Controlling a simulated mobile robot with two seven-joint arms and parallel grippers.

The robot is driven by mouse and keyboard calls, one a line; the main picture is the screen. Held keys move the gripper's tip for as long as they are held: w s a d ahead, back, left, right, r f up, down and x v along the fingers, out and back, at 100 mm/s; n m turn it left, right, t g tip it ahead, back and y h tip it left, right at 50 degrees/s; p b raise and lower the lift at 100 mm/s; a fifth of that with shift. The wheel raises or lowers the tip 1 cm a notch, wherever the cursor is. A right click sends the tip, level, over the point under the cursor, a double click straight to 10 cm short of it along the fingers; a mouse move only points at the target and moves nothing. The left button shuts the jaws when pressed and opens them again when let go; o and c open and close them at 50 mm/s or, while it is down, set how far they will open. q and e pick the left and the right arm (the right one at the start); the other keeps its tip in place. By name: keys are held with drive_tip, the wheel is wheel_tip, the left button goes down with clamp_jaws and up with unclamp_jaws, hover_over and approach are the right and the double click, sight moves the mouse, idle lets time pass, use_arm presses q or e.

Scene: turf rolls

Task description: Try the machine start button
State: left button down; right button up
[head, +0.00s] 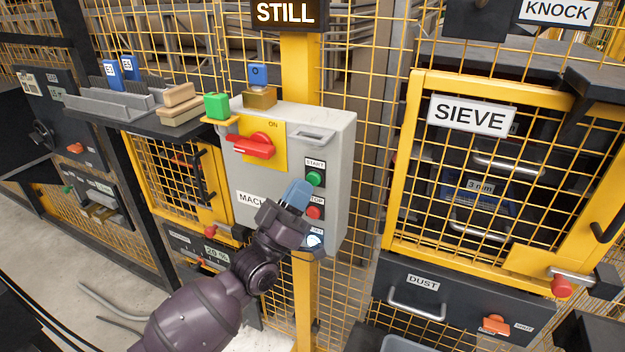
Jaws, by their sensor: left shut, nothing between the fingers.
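The green start button (315,178) sits under a START label on the right of a grey control box (335,145). A red stop button (314,212) is below it, and a pale, bluish-white button (315,241) is lowest. My left gripper (298,191) is shut and empty, its blue fingertips just left of and slightly below the green button in the picture. I cannot tell whether they touch the panel. The gripper partly hides the box's label and the lower button labels. My right gripper is not in view.
A red rotary handle (250,146) on a yellow plate marked ON is left of the buttons. A green block (217,105) and a blue padlock-like piece (259,75) are near the box top. A yellow mesh SIEVE door (416,170) stands to the right.

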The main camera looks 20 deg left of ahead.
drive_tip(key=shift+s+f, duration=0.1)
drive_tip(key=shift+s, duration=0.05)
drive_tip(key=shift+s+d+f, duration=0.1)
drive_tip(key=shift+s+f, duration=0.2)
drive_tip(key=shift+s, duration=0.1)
use_arm(q)
drive_tip(key=shift+w, duration=0.15)
drive_tip(key=shift+w, duration=0.3)
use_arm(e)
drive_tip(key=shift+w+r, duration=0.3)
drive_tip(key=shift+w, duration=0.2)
use_arm(q)
drive_tip(key=shift+w, duration=0.15)
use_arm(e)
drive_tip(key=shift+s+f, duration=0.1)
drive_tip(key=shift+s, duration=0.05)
